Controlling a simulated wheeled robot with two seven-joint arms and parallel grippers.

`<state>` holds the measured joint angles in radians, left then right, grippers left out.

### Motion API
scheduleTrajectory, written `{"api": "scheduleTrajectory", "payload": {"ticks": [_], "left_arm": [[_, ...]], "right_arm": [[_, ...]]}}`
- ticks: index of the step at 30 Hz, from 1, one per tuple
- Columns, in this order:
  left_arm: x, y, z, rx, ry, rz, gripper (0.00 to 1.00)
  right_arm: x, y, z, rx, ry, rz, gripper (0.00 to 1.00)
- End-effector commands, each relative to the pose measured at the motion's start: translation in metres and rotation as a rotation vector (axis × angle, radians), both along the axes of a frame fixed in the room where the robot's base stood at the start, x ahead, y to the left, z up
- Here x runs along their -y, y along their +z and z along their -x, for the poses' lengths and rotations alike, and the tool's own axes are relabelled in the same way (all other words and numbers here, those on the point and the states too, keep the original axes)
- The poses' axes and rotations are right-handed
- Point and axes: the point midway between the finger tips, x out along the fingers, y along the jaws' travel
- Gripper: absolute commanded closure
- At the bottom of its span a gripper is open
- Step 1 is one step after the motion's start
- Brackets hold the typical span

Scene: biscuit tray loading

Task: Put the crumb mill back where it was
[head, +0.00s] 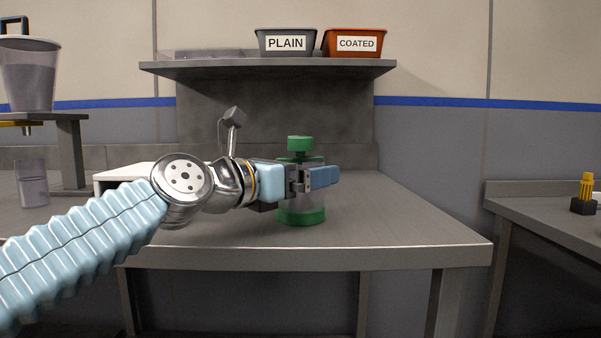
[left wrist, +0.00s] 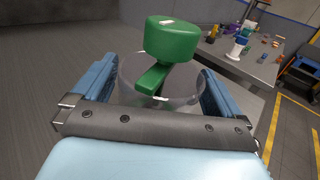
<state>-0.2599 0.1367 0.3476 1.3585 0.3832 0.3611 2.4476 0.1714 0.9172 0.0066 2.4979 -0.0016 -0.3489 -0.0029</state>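The crumb mill (head: 301,215) has a green knob on top, a clear body and a green base. It stands upright at the middle of the table, near its front; I cannot tell whether its base touches the top. My left gripper (head: 318,178) reaches in from the left, its blue fingers around the clear body. In the left wrist view the mill (left wrist: 172,40) sits between the two fingers, which appear to press on its wall from both sides. The fingers hide part of the body in the head view. My right gripper is not in view.
A shelf (head: 270,68) behind holds a grey PLAIN bin (head: 286,42) and an orange COATED bin (head: 354,42). A white box-like thing (head: 120,176) and a small grey device on a stalk (head: 234,118) are behind my arm. The table (head: 400,225) is clear to the right.

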Motion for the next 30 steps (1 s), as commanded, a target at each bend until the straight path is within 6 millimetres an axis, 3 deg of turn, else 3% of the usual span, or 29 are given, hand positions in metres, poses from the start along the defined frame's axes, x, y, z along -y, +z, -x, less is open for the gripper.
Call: {"api": "scheduleTrajectory", "payload": {"ticks": [8, 21, 30], "left_arm": [[-0.006, 0.002, 0.005, 0.001, 0.003, 0.001, 0.00], [-0.072, 0.003, 0.071, 0.001, 0.003, 0.000, 0.00], [-0.085, 0.003, 0.085, -0.001, 0.000, 0.001, 0.00]], "right_arm": [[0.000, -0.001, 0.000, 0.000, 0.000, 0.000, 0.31], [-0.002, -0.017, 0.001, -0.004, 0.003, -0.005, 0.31], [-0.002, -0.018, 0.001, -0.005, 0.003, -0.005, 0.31]]}}
